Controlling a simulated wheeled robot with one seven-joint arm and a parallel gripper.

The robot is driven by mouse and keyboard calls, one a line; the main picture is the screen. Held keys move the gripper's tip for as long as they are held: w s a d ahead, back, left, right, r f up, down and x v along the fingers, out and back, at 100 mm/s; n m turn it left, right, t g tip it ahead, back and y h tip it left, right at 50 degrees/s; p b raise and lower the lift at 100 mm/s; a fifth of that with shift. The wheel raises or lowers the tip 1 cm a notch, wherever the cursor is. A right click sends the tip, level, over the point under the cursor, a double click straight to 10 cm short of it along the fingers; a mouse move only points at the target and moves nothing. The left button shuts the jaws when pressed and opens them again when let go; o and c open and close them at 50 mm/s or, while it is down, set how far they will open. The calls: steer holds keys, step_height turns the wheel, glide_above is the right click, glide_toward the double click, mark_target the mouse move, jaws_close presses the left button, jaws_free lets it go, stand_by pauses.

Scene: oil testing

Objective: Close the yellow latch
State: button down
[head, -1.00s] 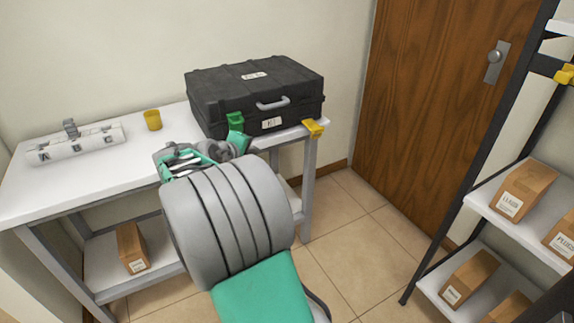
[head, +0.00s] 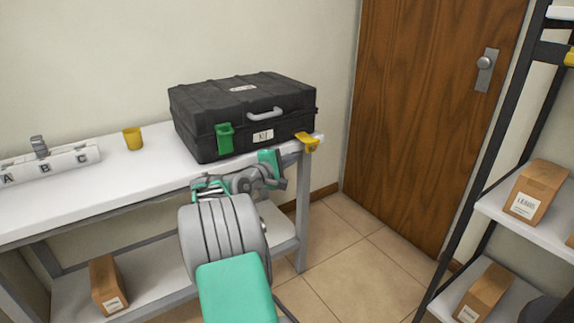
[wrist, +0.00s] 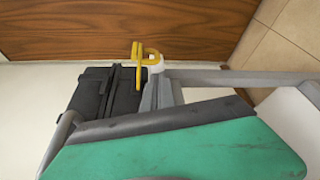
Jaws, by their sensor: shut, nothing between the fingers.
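The yellow latch (head: 307,141) is at the right end of the black case's (head: 245,95) front. It sticks out from the case over the table's edge. In the wrist view the yellow latch (wrist: 146,56) stands out past the case (wrist: 97,95), above the teal arm part in the foreground. The green latch (head: 225,138) lies up against the case front at its left. My gripper (head: 270,162) is shut and empty, just below the case front, left of and lower than the yellow latch. It looks apart from the latch. The fingertips are hard to make out.
The case stands on a white table (head: 120,178) with a yellow cup (head: 133,138) and a white lettered holder (head: 50,164). A brown door (head: 420,110) is behind at right. A shelf rack (head: 555,222) with boxes stands at far right. Floor between is clear.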

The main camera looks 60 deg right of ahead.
mark_target(306, 142)
steer(key=d, duration=0.3)
steer(key=d+b, duration=0.1)
steer(key=shift+s+d+f, duration=0.25)
steer(key=shift+s+d, duration=0.05)
steer(key=shift+d, duration=0.05)
steer(key=shift+r, duration=0.1)
